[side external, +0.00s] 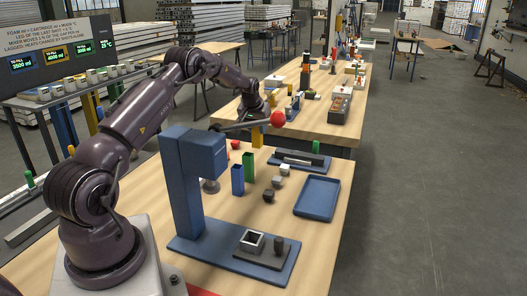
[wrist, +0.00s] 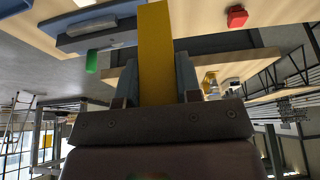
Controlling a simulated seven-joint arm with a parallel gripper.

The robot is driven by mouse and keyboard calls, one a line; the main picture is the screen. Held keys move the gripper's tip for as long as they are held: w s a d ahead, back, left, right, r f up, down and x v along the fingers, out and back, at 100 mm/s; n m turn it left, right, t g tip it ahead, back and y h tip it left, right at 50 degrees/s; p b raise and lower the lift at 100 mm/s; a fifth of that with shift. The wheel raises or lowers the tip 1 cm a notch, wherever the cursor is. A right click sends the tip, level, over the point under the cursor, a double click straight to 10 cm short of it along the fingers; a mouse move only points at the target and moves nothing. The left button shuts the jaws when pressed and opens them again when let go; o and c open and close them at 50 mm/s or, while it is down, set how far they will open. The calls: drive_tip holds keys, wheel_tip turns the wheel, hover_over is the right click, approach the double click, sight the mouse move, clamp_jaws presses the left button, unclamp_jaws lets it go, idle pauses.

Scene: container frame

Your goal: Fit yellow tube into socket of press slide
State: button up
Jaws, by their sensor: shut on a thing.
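The yellow tube (side external: 257,138) is held up in the air behind the press head in the side view. It also shows large in the wrist view (wrist: 156,55), between both fingers. My gripper (wrist: 156,85) is shut on it; in the side view the gripper is partly hidden behind the press lever and head. The blue press (side external: 184,190) stands at the front of the bench. Its dark slide (side external: 270,257) lies on the blue base, carrying a pale square open socket (side external: 252,241) and a short dark post (side external: 278,244). The tube is well above and behind the socket, apart from it.
The press lever with its red knob (side external: 278,118) sticks out near the tube. A blue tube (side external: 238,180) and a green tube (side external: 248,166) stand behind the press. Small grey blocks (side external: 277,182), a blue tray (side external: 317,198) and a blue fixture (side external: 298,158) lie to the right.

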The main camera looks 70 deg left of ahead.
drive_tip(key=w+d+m, duration=0.1)
drive_tip(key=w+d, duration=0.2)
drive_tip(key=d, duration=0.9)
drive_tip(key=w+d+m, duration=0.1)
drive_tip(key=w+d, duration=0.3)
drive_tip(key=d, duration=0.9)
drive_tip(key=s+d+r+m+t+h, duration=0.1)
drive_tip(key=s+d+r+m+h, duration=0.15)
drive_tip(key=s+d, duration=0.6)
drive_tip(key=s+d+r+m+h, duration=0.1)
drive_tip(key=s+d+r+m, duration=0.25)
drive_tip(key=s+d, duration=0.5)
wheel_tip(320, 180, up, 11)
drive_tip(key=m, duration=0.1)
drive_tip(key=w+a+r+n+y, duration=0.1)
drive_tip(key=w+a+n, duration=0.2)
drive_tip(key=w+a, duration=0.55)
drive_tip(key=w+a+r+n+y, duration=0.15)
drive_tip(key=w+a, duration=0.25)
drive_tip(key=a, duration=0.9)
drive_tip(key=s+a+f+n+g+y, duration=0.1)
drive_tip(key=a+f+n, duration=0.1)
drive_tip(key=a, duration=0.8)
drive_tip(key=s+a+f+n, duration=0.1)
drive_tip(key=s+a+n, duration=0.15)
drive_tip(key=a, duration=0.85)
wheel_tip(320, 180, down, 15)
drive_tip(key=w, duration=0.1)
drive_tip(key=shift+d+f, duration=0.2)
